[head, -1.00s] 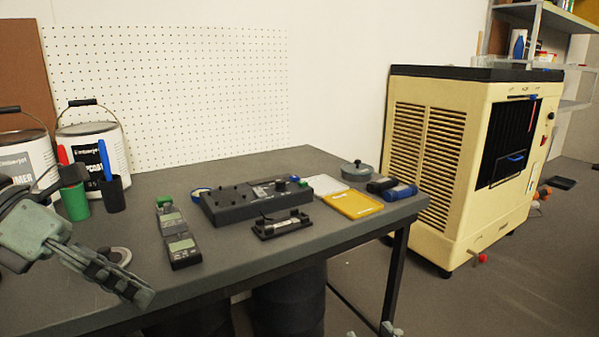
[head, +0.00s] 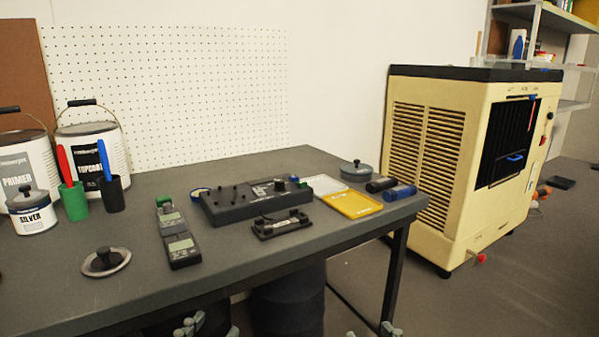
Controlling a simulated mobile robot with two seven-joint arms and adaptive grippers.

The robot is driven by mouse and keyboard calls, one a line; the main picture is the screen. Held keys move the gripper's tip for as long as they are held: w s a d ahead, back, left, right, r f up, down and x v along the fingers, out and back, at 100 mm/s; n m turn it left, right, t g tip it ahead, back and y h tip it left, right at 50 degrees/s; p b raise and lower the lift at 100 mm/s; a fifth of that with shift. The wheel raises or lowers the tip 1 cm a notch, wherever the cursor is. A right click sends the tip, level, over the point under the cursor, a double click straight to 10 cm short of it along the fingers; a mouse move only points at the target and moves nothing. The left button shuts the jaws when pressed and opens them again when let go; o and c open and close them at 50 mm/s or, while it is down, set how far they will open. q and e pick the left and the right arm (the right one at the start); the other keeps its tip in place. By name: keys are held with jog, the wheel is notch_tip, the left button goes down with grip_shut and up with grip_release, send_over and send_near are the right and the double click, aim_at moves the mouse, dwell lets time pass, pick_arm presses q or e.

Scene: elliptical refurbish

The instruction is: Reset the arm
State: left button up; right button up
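My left gripper (head: 211,329) shows only by its fingertips at the bottom edge of the head view, in front of and below the table's front edge. Its tips are apart with nothing seen between them. My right gripper (head: 371,331) shows only by small fingertips at the bottom edge, right of the left one, near the table leg. Its tips are also apart and nothing is seen between them. The rest of both grippers and both arms is out of view.
A beige cooler (head: 425,160) stands right.

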pick_arm(q)
jog(key=s+a+f+n+g+y+p, duration=0.2)
jog(key=a+f+g+p, duration=0.15)
jog(key=f, duration=0.45)
jog(key=s+a+f+n+g+y+p, duration=0.15)
jog(key=f+g, duration=0.25)
jog(key=f, duration=0.4)
pick_arm(e)
jog(key=s+d+f+g+h, duration=0.1)
jog(key=d+f+g+h, duration=0.2)
jog(key=f, duration=0.5)
jog(key=s+d+f+g+h, duration=0.1)
jog(key=s+d+f+g, duration=0.2)
jog(key=f, duration=0.4)
pick_arm(q)
jog(key=s+a+f+g+y+p, duration=0.2)
jog(key=s+a+f+g+p, duration=0.2)
jog(key=s+a+f+g, duration=0.2)
jog(key=s+a+f, duration=0.2)
jog(key=s+f, duration=0.1)
jog(key=shift+s+a+f+n+y, duration=0.2)
jog(key=shift+s+a+n+y, duration=0.15)
jog(key=shift+a, duration=0.05)
pick_arm(e)
jog(key=s+d+f+m+g+h, duration=0.2)
jog(key=s+d+f+g, duration=0.4)
jog(key=s+d+f, duration=0.2)
jog(key=shift+s+d+f+g, duration=0.2)
jog(key=shift+d+f+g, duration=0.2)
jog(key=shift+d+f, duration=0.6)
